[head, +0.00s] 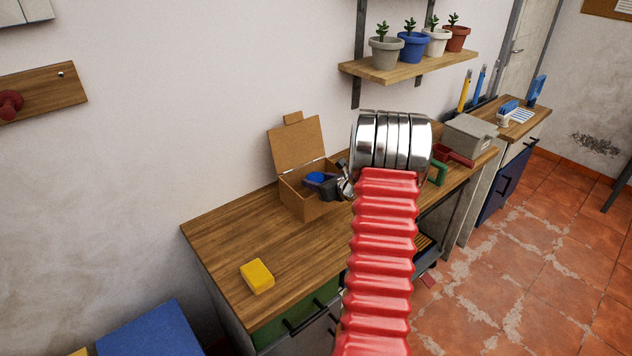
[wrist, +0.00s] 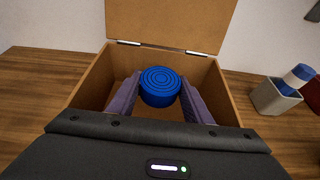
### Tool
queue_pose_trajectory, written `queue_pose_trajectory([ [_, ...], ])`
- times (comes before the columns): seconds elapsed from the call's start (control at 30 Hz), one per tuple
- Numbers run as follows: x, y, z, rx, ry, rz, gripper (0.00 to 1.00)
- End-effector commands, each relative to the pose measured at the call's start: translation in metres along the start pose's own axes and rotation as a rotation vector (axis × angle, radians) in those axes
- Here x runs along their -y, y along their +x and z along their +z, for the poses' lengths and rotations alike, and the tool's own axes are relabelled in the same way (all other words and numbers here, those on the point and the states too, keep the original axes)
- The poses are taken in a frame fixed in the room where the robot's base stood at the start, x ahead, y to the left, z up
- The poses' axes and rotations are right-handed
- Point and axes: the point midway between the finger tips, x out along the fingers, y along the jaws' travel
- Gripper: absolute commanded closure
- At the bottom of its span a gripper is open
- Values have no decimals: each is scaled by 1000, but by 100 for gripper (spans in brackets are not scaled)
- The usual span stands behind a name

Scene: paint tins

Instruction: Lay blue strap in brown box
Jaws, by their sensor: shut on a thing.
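The brown box (head: 301,205) stands on the wooden worktop with its lid open and leaning back. In the wrist view its open inside (wrist: 100,70) lies under and around my gripper. The blue strap (wrist: 160,87) is a rolled coil. My gripper (wrist: 160,95) is shut on it, with one purple finger on each side. In the head view the blue strap (head: 315,177) shows small, at the box opening. My gripper (head: 327,186) is partly hidden there by the box wall and my arm. I cannot tell whether the strap touches the box floor.
A yellow block (head: 257,276) lies on the worktop (head: 225,240) in front of the box. A grey bin (head: 468,134) stands farther right. In the wrist view a small grey container (wrist: 277,96) holds a blue and white thing, right of the box.

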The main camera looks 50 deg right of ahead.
Motion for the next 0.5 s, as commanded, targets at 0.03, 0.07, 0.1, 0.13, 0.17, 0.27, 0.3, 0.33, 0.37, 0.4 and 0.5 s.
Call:
queue_pose_trajectory([
  [0.03, -2, 1, -11, -18, 6, 1, 54],
  [0.07, -2, 1, -12, -19, 6, 1, 52],
  [0.1, -2, 1, -12, -20, 6, 1, 49],
  [0.13, -2, 1, -13, -21, 7, 1, 47],
  [0.17, -2, 1, -13, -22, 7, 1, 45],
  [0.27, -2, 1, -15, -24, 8, 2, 38],
  [0.3, -3, 1, -15, -25, 8, 2, 36],
  [0.33, -3, 1, -15, -25, 7, 2, 36],
  [0.37, -3, 1, -15, -25, 7, 3, 36],
  [0.4, -3, 1, -15, -25, 7, 3, 36],
  [0.5, -3, 1, -15, -26, 6, 4, 36],
])
